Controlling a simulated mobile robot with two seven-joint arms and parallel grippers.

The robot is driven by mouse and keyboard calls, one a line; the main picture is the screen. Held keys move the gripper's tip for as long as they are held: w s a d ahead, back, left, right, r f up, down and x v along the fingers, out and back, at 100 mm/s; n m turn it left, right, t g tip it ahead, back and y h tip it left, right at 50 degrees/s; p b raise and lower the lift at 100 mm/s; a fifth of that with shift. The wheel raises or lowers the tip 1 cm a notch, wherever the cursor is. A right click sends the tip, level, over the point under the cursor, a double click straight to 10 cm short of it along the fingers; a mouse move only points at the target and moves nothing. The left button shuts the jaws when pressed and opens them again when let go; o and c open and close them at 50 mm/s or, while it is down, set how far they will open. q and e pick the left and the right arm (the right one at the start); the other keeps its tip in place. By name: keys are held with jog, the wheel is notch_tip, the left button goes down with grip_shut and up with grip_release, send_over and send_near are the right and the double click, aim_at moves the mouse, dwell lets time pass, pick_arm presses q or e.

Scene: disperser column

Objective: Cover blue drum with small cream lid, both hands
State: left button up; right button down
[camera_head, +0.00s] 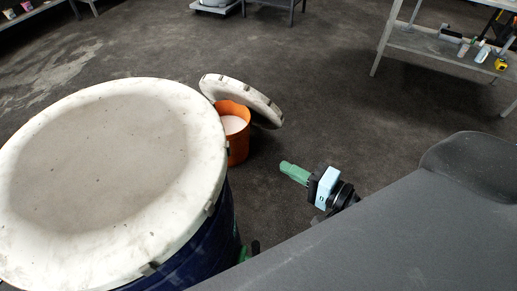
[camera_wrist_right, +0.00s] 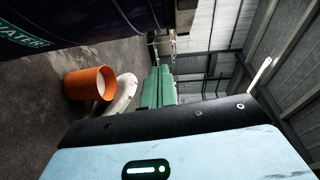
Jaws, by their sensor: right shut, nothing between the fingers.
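The dark blue drum (camera_head: 205,251) stands at the left of the head view, its top covered by a wide, stained cream lid (camera_head: 100,160). A small green piece low beside the drum may be my left gripper, mostly hidden.
The orange bucket holds something whitish. A grey shelf (camera_head: 440,46) with tools and bottles stands at the upper right. A low white platform (camera_head: 214,8) and other furniture stand at the back. The dark floor (camera_head: 320,80) between is clear.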

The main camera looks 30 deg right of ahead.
pick_arm(q)
jog(key=shift+s+f, duration=0.2)
jog(key=c, duration=0.9)
grip_shut()
jog(key=shift+s, duration=0.1)
pick_arm(e)
jog(key=s+a+f+n+g+h, duration=0.2)
jog(key=s+f+n, duration=0.4)
jog(key=s+f, duration=0.6)
jog(key=s+a+f+n+g+h, duration=0.2)
jog(key=s+f+n+g, duration=0.3)
jog(key=s+f, duration=0.7)
jog(key=shift+f+n+g+h, duration=0.45)
jog(key=shift+n+h, duration=0.45)
jog(key=shift+n, duration=0.3)
pick_arm(q)
jog(key=shift+a+r, duration=0.1)
